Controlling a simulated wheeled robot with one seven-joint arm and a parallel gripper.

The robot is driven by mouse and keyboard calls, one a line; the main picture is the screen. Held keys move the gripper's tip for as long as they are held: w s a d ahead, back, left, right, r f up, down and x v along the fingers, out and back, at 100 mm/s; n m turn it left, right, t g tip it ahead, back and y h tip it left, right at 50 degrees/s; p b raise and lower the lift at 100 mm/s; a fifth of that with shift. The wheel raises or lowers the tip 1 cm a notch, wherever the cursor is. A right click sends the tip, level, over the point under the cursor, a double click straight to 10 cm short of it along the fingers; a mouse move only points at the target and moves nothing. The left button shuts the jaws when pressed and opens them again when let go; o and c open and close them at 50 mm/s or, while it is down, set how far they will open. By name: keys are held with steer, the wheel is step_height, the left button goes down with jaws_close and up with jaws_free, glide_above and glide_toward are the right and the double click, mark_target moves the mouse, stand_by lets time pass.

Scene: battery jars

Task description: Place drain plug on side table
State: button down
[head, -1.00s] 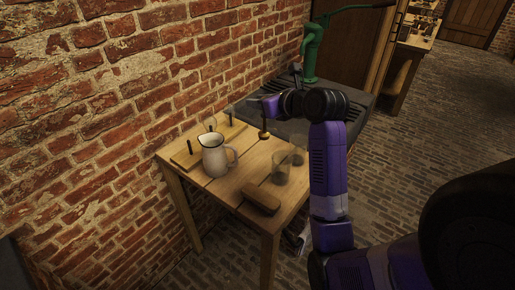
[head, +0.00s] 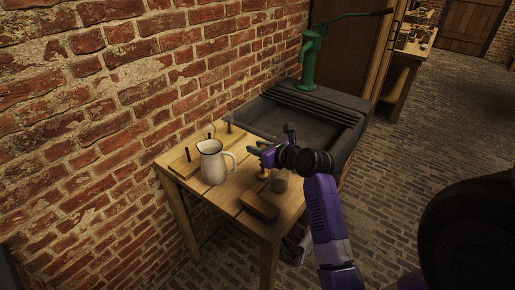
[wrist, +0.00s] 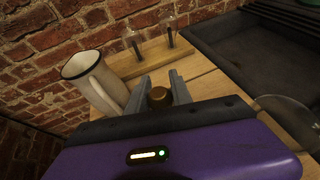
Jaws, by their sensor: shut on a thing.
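The drain plug (head: 263,173) is a small brass-brown piece held in my gripper (head: 258,150), over the right part of the wooden side table (head: 226,204). In the wrist view the plug (wrist: 159,97) sits between the two grey fingers, which are shut on it. I cannot tell whether its underside touches the tabletop. A white enamel jug (head: 212,165) with a dark rim stands upright to its left. My wrist hides part of the table's right side.
A brown block (head: 259,206) lies near the front edge. A glass jar (head: 280,183) stands close to my gripper. Behind is a dark stone sink (head: 315,110) with a green pump (head: 309,62).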

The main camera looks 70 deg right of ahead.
stand_by(0.3)
steer(key=c, duration=1.1)
jaws_free()
steer(key=shift+f, duration=0.15)
steer(key=shift+c, duration=0.2)
